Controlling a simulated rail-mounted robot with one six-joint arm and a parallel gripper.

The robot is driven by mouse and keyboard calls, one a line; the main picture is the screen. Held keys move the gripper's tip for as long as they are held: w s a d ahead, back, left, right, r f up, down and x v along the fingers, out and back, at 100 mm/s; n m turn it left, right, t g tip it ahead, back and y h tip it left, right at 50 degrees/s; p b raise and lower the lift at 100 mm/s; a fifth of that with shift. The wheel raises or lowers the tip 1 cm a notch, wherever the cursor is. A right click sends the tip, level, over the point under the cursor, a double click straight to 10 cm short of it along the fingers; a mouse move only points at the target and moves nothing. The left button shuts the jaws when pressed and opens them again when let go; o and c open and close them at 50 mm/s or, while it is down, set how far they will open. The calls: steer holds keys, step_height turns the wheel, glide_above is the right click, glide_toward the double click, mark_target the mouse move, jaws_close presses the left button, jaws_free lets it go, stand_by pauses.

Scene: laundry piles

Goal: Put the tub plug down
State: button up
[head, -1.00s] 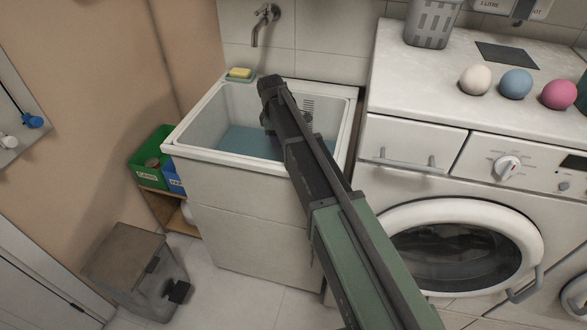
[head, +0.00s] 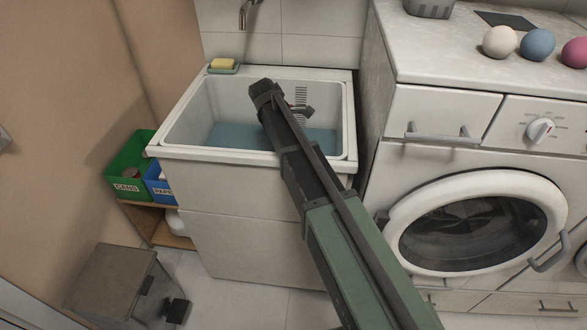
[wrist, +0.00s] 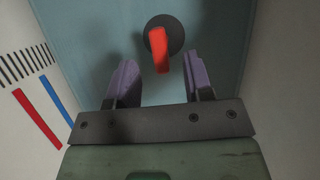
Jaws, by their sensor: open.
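The tub plug (wrist: 173,25) is a dark round disc with an upright red handle (wrist: 158,45), seen in the wrist view against the blue inside of the tub. My gripper (wrist: 161,62) is open, with one purple-grey finger on each side of the handle's near end. I cannot tell whether the fingers touch it, and none of the plug looks clamped. In the head view my gripper (head: 298,109) hangs inside the white laundry tub (head: 177,152), where my arm hides most of it. Whether the plug rests on the bottom cannot be told for certain.
The tub's walls stand close around my gripper, with a striped scale (wrist: 38,95) on one wall. A yellow sponge (head: 222,64) lies on the back left rim, and a tap (head: 245,14) is above. The washing machine (head: 480,160) stands to the right.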

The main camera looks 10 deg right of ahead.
steer(key=b+x, duration=0.3)
steer(key=x, duration=0.1)
steer(key=shift+f, duration=0.25)
steer(key=shift+d+f, duration=0.1)
steer(key=shift+r, duration=0.2)
jaws_close()
steer(key=shift+r, duration=0.15)
step_height(320, 180, up, 20)
steer(key=p, duration=2)
